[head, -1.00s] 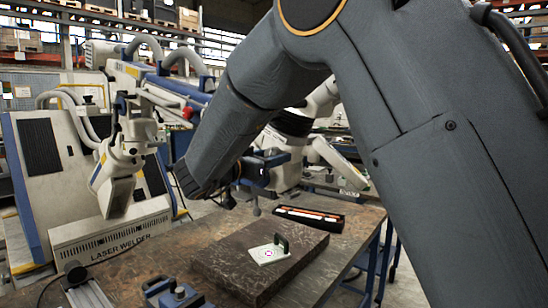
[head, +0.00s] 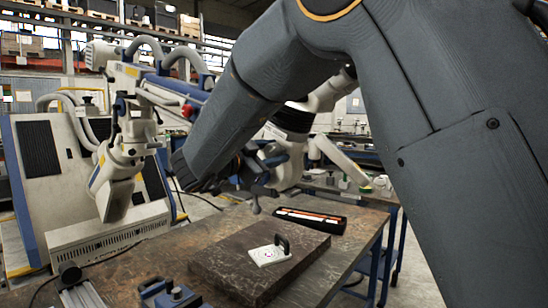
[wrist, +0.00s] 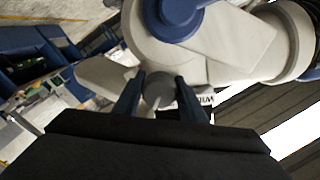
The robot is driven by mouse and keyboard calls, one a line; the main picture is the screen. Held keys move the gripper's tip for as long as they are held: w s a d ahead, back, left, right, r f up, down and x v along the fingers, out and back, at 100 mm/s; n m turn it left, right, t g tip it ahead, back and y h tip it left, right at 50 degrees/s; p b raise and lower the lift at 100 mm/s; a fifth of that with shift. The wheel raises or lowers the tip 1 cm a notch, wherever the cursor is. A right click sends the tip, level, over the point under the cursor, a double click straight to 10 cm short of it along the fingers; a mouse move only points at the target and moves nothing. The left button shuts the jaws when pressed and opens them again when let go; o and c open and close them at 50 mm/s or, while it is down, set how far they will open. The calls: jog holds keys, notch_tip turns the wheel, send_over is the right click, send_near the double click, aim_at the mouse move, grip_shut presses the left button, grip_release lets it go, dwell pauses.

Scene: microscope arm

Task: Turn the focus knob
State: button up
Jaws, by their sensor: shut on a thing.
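The white microscope (head: 290,163) hangs on its arm behind my forearm in the head view. In the wrist view its pale rounded body (wrist: 225,45) with a blue cap fills the top. A grey round focus knob (wrist: 159,88) sits between the two blue fingers of my gripper (wrist: 160,98), one finger on each side. My gripper is shut on this knob. In the head view my forearm hides much of the gripper and the knob.
A dark stone slab (head: 225,262) with a small white target plate (head: 268,254) lies on the workbench (head: 130,265) below. A black tray (head: 310,220) lies behind it. The laser welder (head: 110,235) and its jointed arm (head: 118,165) stand to the left, close to my forearm.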

aim_at(269, 153)
jog(key=shift+m, duration=0.3)
jog(key=o, duration=1)
jog(key=shift+s+a, duration=0.1)
jog(key=b+v, duration=0.1)
jog(key=v, duration=0.6)
jog(key=shift+s+a+b, duration=0.15)
jog(key=shift+s+b, duration=0.1)
jog(key=shift+b, duration=0.15)
